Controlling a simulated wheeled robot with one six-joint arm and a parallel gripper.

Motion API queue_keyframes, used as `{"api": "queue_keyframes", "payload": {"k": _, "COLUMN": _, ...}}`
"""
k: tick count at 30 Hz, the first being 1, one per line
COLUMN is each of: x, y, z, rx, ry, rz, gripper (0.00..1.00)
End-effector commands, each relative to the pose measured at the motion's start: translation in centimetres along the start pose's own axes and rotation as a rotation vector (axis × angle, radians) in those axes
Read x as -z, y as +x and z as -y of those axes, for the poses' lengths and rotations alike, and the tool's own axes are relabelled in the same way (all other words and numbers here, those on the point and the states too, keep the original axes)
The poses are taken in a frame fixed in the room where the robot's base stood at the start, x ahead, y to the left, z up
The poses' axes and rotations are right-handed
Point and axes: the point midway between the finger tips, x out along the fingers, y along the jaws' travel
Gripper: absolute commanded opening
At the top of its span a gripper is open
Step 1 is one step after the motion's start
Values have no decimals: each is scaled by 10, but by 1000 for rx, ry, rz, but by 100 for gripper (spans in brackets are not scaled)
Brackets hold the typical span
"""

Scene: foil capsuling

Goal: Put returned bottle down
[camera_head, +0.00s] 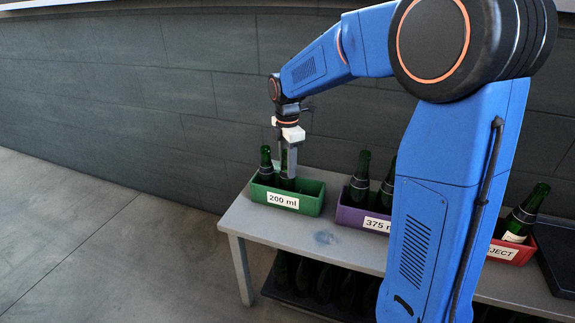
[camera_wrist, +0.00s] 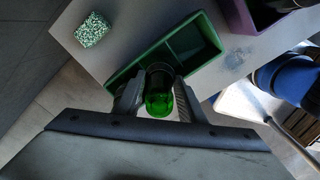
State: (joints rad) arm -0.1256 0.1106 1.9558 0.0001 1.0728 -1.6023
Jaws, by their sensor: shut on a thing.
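My gripper (camera_head: 290,152) points down over the green bin (camera_head: 310,206) labelled 200 ml, at the left end of the bench. It is shut on a small dark green bottle (camera_head: 286,183), which is upright with its lower part hidden by the bin wall. I cannot tell if its base touches the bin floor. A second green bottle (camera_head: 266,167) stands beside it to the left in the same bin. In the wrist view the held bottle (camera_wrist: 159,100) sits between both fingers, over the green bin (camera_wrist: 213,32); the bin's right compartment is empty.
A purple bin (camera_head: 345,216) labelled 375 ml holds dark bottles. A red reject bin (camera_head: 522,253) holds one bottle (camera_head: 524,214), and a dark tray (camera_head: 557,262) lies at far right. A speckled block (camera_wrist: 93,29) shows in the wrist view. More bottles stand on the lower shelf.

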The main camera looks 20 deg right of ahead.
Motion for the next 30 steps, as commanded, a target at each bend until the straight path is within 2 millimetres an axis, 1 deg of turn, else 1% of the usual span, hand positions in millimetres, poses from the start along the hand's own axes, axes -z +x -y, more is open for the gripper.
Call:
{"api": "queue_keyframes", "payload": {"k": 7, "x": 0, "y": 2, "z": 0, "rx": 0, "ry": 0, "rz": 0, "gripper": 0}}
{"api": "queue_keyframes", "payload": {"k": 8, "x": 0, "y": 2, "z": 0, "rx": 0, "ry": 0, "rz": 0, "gripper": 43}}
{"api": "queue_keyframes", "payload": {"k": 9, "x": 0, "y": 2, "z": 0, "rx": 0, "ry": 0, "rz": 0, "gripper": 53}}
{"api": "queue_keyframes", "payload": {"k": 10, "x": 0, "y": 2, "z": 0, "rx": 0, "ry": 0, "rz": 0, "gripper": 55}}
{"api": "queue_keyframes", "payload": {"k": 18, "x": 0, "y": 1, "z": 0, "rx": 0, "ry": 0, "rz": 0, "gripper": 55}}
{"api": "queue_keyframes", "payload": {"k": 22, "x": 0, "y": -6, "z": 0, "rx": -1, "ry": 0, "rz": 0, "gripper": 55}}
{"api": "queue_keyframes", "payload": {"k": 26, "x": 0, "y": -23, "z": -1, "rx": -2, "ry": 0, "rz": 0, "gripper": 55}}
{"api": "queue_keyframes", "payload": {"k": 30, "x": 0, "y": -50, "z": -1, "rx": -4, "ry": 0, "rz": 0, "gripper": 55}}
